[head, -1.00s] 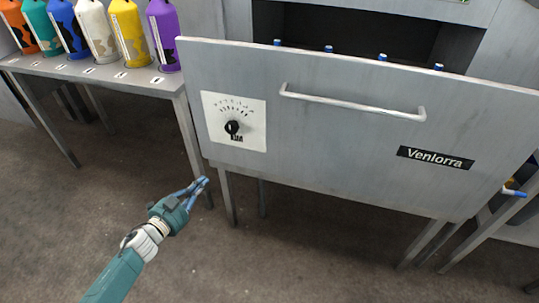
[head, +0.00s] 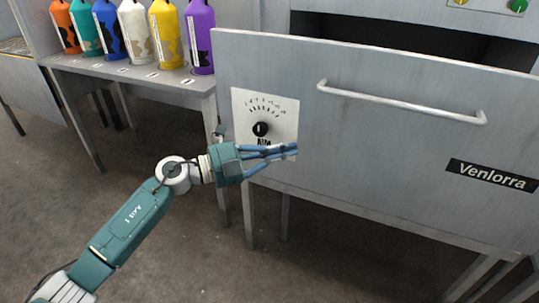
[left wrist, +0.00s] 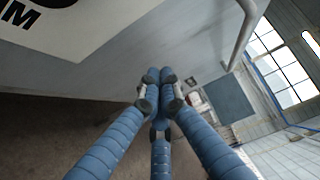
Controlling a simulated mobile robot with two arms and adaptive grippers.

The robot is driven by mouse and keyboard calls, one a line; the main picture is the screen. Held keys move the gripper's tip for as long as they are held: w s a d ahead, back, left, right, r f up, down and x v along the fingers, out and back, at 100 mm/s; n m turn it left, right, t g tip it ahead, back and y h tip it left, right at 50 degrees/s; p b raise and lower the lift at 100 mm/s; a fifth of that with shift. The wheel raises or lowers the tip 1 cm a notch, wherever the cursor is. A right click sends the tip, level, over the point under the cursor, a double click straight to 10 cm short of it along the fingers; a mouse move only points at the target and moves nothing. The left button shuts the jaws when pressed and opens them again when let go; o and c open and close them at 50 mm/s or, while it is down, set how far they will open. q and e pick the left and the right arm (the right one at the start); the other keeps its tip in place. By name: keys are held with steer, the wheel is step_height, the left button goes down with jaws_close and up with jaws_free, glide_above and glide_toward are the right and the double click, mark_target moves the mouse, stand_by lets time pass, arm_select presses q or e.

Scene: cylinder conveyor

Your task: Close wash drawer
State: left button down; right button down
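The wash drawer (head: 370,160) is a large grey metal front panel, standing forward of the machine with a dark opening behind its top edge. It has a bar handle (head: 400,103) and a black "Venlorra" label (head: 492,175). My left gripper (head: 294,151) is at the panel's lower left, in front of the white dial plate (head: 266,112). Its blue fingers are drawn together with nothing between them. In the left wrist view the closed fingertips (left wrist: 158,76) are in front of the panel (left wrist: 140,45), below the handle (left wrist: 243,35). Contact with the panel cannot be told. My right gripper is not in view.
A grey table (head: 135,78) left of the drawer carries a row of colored bottles, with a purple bottle (head: 200,38) nearest the drawer. Its legs and the drawer's stand legs (head: 250,215) reach the floor. The floor at front is clear.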

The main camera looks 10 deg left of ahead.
mark_target(319, 136)
arm_select(q)
steer(key=w+d, duration=0.1)
steer(key=w, duration=0.1)
steer(key=w+d+b, duration=0.1)
steer(key=w+d, duration=0.1)
steer(key=shift+w+d+f, duration=0.1)
steer(key=shift+w, duration=0.05)
steer(key=shift+w+d, duration=0.1)
steer(key=shift+w, duration=0.35)
